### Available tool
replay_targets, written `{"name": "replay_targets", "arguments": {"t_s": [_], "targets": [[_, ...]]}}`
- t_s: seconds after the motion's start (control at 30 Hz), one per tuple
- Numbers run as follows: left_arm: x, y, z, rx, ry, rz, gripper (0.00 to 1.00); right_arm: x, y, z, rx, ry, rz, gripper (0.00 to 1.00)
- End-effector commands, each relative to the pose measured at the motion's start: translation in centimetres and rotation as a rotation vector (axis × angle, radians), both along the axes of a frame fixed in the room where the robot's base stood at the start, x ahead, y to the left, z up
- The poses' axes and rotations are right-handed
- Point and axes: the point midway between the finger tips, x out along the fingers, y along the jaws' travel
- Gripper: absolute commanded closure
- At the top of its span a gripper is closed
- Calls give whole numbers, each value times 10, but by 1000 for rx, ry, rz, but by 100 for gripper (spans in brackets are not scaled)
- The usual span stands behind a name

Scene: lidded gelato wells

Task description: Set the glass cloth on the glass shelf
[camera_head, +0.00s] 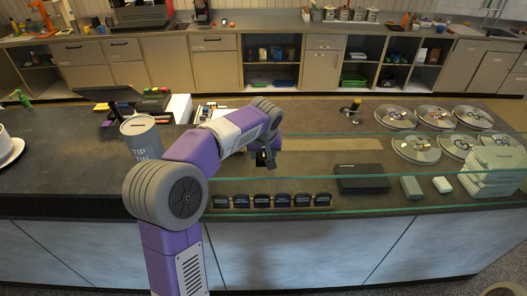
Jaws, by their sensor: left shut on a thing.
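My left gripper (265,158) is at the end of the purple and grey arm, over the back of the counter near the left end of the glass shelf. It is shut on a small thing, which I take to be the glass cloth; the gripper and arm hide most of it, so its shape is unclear. The glass shelf (340,209) is a clear pane with green edges along the counter's right half. My right gripper is not in view.
A tip tin (141,138) stands left of my arm. Several round lidded wells (415,148) lie at the right, near stacked pale boxes (493,166).

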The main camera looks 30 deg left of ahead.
Motion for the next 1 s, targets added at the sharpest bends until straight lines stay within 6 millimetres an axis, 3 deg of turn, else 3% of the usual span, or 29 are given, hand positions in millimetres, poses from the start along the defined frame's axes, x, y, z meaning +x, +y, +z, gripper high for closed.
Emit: {"name": "replay_targets", "arguments": {"t_s": [0.9, 0.93, 1.0], "targets": [[0, 0, -8, 0, 0, 0, 92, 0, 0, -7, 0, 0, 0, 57], [0, 0, -8, 0, 0, 0, 45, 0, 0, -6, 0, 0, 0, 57], [0, 0, -7, 0, 0, 0, 40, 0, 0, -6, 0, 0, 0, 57]]}}
